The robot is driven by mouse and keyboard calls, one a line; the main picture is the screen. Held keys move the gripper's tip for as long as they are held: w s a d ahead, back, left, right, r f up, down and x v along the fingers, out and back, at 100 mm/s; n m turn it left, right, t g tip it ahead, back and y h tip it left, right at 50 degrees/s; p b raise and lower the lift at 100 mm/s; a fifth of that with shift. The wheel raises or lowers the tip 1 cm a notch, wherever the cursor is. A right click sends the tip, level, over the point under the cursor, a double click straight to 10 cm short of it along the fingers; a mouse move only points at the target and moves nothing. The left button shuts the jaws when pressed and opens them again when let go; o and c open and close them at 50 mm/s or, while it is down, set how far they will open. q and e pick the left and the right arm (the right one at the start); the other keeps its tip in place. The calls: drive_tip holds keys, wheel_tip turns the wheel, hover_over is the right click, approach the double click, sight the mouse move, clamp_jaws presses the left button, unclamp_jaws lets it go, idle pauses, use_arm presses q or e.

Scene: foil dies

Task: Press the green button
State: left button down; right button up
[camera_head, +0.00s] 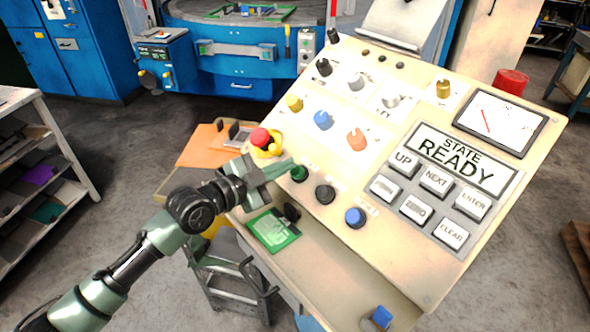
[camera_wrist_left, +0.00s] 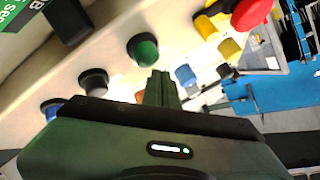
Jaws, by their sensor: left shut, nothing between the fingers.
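The green button (camera_head: 299,173) sits on the sloped cream control panel (camera_head: 400,240), left of a black button (camera_head: 325,194) and a blue button (camera_head: 355,217). My left gripper (camera_head: 290,165) is shut and empty, with its fingertips close beside the green button. In the left wrist view the green button (camera_wrist_left: 143,50) shows just beyond the shut fingertips (camera_wrist_left: 160,75). I cannot tell whether the tips touch it. My right gripper is not in view.
A red emergency knob (camera_head: 260,138) on a yellow base stands left of the green button. Coloured knobs, a READY display (camera_head: 462,160) and several white keys cover the panel. A green circuit board (camera_head: 272,231) lies below the panel's lower edge.

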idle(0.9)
use_arm(q)
drive_tip(key=shift+w+d+f+b, duration=0.2)
drive_tip(key=shift+f+b, duration=0.15)
drive_tip(key=shift+b, duration=0.1)
drive_tip(key=shift+w+d+f+b, duration=0.1)
drive_tip(key=shift+d+f+b, duration=0.15)
drive_tip(key=shift+f+b, duration=0.3)
idle(0.6)
drive_tip(key=shift+a+r, duration=0.1)
drive_tip(key=shift+r, duration=0.15)
drive_tip(key=shift+s+a+r+p, duration=0.3)
drive_tip(key=shift+a+r+p, duration=0.05)
drive_tip(key=shift+r+p, duration=0.25)
drive_tip(key=r+p, duration=0.1)
drive_tip(key=s+a+r+p, duration=0.1)
drive_tip(key=a+r+p, duration=0.1)
drive_tip(key=r, duration=0.1)
drive_tip(key=shift+s+a+r, duration=0.1)
drive_tip(key=shift+s+a, duration=0.05)
drive_tip(key=shift+s, duration=0.2)
idle(0.9)
